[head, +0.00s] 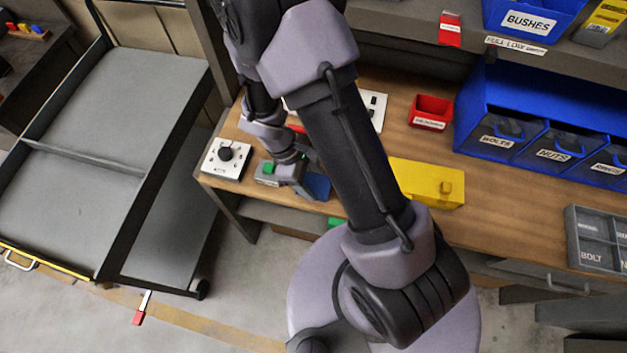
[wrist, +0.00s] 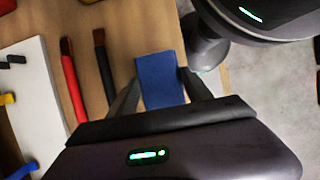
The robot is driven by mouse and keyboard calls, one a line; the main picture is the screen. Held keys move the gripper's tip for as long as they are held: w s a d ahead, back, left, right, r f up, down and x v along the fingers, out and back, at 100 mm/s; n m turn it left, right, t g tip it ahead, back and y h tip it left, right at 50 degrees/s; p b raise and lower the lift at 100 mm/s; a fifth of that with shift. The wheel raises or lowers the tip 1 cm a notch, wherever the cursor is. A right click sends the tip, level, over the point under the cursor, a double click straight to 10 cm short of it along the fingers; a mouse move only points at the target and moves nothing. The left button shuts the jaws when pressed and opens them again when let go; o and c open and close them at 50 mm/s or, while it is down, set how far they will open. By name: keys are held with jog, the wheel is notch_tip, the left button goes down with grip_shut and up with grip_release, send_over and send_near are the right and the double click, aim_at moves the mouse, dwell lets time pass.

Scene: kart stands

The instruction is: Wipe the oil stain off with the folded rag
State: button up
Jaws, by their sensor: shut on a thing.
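The folded rag is a blue pad (wrist: 162,82) between the two dark fingers of my gripper (wrist: 160,88) in the wrist view. My gripper is shut on it, above or on the wooden bench top; I cannot tell if the rag touches the wood. In the head view the blue rag (head: 318,186) shows beside my gripper (head: 306,181), near the bench's front edge. No oil stain can be made out; my arm and gripper hide part of the bench.
A white panel with a black knob (head: 226,153) sits left on the wooden bench (head: 405,145). A yellow block (head: 428,183) and red bin (head: 430,112) stand right. A red-handled tool (wrist: 73,85) and black brush (wrist: 104,70) lie left of the rag. A grey cart (head: 95,85) stands left.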

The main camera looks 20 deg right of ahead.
jog(key=shift+p+v, duration=0.6)
jog(key=shift+v, duration=0.4)
jog(key=r+p, duration=0.1)
jog(key=r, duration=0.1)
jog(key=r+p, duration=0.2)
jog(key=shift+s+d, duration=0.15)
jog(key=shift+d, duration=0.05)
jog(key=shift+f, duration=0.15)
